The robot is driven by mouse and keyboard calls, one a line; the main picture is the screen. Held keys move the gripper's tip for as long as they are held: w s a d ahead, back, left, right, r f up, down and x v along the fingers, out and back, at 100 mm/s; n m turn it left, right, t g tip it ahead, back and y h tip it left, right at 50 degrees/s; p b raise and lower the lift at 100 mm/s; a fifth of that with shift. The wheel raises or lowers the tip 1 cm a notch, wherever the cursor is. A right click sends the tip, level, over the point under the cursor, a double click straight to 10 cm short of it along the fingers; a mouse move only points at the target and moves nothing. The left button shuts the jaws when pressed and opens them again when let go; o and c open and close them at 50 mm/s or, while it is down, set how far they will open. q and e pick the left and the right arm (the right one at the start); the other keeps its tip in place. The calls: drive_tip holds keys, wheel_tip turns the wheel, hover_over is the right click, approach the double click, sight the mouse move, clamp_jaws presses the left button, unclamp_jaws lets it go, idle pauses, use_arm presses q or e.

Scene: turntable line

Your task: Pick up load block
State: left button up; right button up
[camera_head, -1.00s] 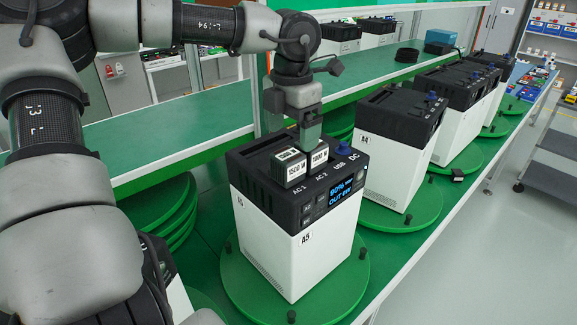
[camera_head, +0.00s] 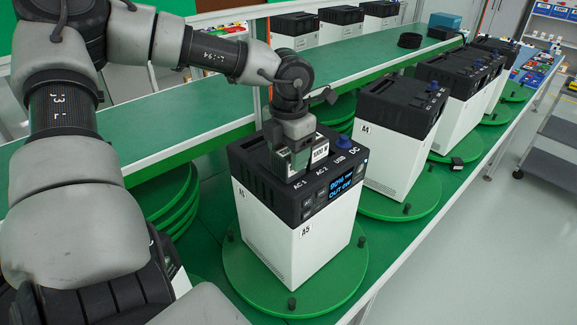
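A black-topped white power station marked A5 (camera_head: 295,240) stands upright on a green turntable (camera_head: 250,278); its display is lit. A load block with a white label (camera_head: 320,152) sits on its top by AC 2. My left gripper (camera_head: 291,170) points down at the AC 1 position, just left of that block. The gripper hides the AC 1 spot, where another load block stood earlier. I cannot tell whether its fingers are open or closed on that block. My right gripper is not in view.
The A4 power station (camera_head: 390,155) stands to the right on its own turntable, with several more behind. A blue knob (camera_head: 343,142) is on A5's top, close to the blocks. A green shelf (camera_head: 180,128) runs behind, with a dark ring (camera_head: 410,41) on it.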

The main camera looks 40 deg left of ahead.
use_arm(q)
drive_tip(key=c, duration=0.7)
drive_tip(key=shift+c, duration=0.2)
drive_tip(key=shift+w+r, duration=0.1)
drive_tip(key=shift+r, duration=0.25)
wheel_tip(320, 180, up, 8)
drive_tip(key=b, duration=0.3)
drive_tip(key=shift+r, duration=0.7)
